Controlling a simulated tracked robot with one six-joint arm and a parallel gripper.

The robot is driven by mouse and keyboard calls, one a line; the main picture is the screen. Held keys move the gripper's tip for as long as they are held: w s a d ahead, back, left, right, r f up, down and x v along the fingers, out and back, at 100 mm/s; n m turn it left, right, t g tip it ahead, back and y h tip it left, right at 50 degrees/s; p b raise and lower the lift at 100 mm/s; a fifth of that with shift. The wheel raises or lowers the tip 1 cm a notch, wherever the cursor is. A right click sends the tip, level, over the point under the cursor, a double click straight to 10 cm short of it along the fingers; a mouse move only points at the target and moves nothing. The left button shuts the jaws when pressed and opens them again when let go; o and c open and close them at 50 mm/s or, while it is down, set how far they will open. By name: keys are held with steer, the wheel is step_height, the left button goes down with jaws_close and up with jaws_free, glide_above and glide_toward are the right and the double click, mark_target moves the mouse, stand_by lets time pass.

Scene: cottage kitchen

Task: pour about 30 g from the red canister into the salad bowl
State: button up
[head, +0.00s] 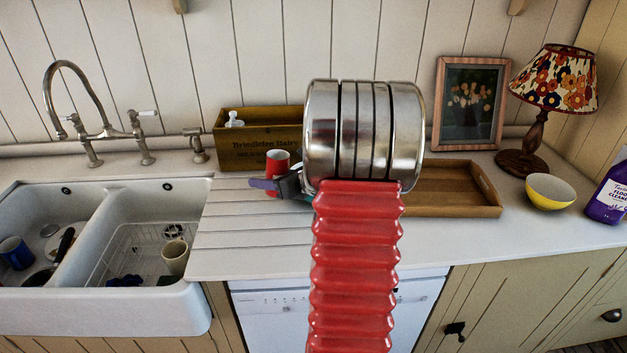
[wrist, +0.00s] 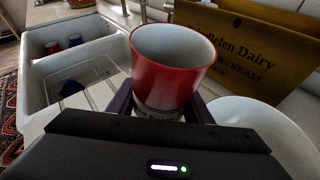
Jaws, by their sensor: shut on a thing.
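The red canister (head: 277,157) stands upright, open at the top, near the wooden box. It also shows in the wrist view (wrist: 167,84), with a pale inside; no contents can be made out. My gripper (head: 268,184) is shut on it, with purple fingers on either side of its lower part. I cannot tell whether its base touches the counter. A wide white round bowl (wrist: 258,128), likely the salad bowl, lies just right of the canister in the wrist view. It is hidden behind my arm in the head view.
A wooden dairy box (head: 255,135) stands behind the canister. A double sink (head: 110,225) is on the left. A wooden tray (head: 450,187), a yellow bowl (head: 551,191), a lamp (head: 535,130), a picture frame (head: 437,110) and a purple cleaner bottle (head: 606,200) are on the right.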

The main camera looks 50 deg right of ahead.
steer(key=shift+a+f+n+h+b, duration=0.1)
steer(key=shift+f+n+h+b, duration=0.2)
steer(key=shift+n, duration=0.2)
